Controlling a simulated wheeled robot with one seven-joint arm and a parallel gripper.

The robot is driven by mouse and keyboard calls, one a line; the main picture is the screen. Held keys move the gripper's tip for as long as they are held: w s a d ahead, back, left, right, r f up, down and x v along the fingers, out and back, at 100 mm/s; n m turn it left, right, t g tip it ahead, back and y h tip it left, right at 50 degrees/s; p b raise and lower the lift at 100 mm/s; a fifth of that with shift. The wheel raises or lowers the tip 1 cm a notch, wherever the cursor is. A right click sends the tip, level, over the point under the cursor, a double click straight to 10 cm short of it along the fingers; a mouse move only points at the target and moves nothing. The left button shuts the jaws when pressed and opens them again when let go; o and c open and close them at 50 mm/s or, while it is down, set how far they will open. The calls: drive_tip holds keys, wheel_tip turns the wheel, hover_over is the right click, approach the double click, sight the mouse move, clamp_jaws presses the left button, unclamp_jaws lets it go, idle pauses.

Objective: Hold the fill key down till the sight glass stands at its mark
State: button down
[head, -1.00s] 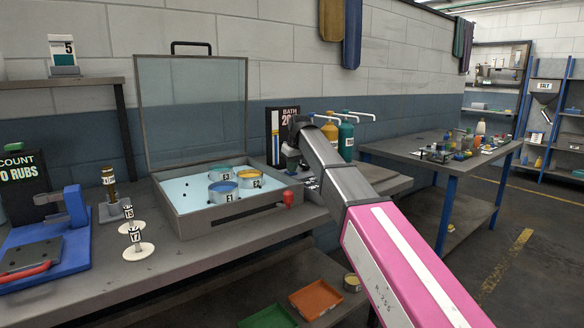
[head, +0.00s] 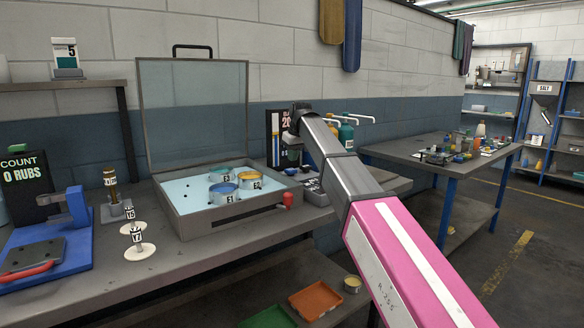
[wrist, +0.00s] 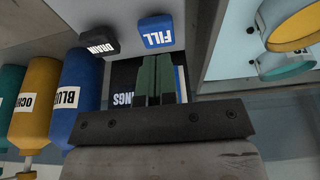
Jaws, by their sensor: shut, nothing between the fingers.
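The blue FILL key (wrist: 156,32) shows in the wrist view, with the black DRAIN key (wrist: 99,41) to its left. My gripper (wrist: 157,62) is shut and empty, its green fingers ending just short of the FILL key in the picture. I see no contact with it; the depth gap is hard to judge. In the head view my gripper (head: 292,160) hangs over the bench right of the lidded bath, by the dark key box (head: 316,190).
The open bath (head: 225,222) holds several labelled cups and has a red handle (head: 288,200) at its front. Dye bottles (wrist: 78,95) stand close beside the keys. A side table (head: 400,155) at right carries small items.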

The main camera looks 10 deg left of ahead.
drive_tip(key=v, duration=0.8)
drive_tip(key=shift+r, duration=0.25)
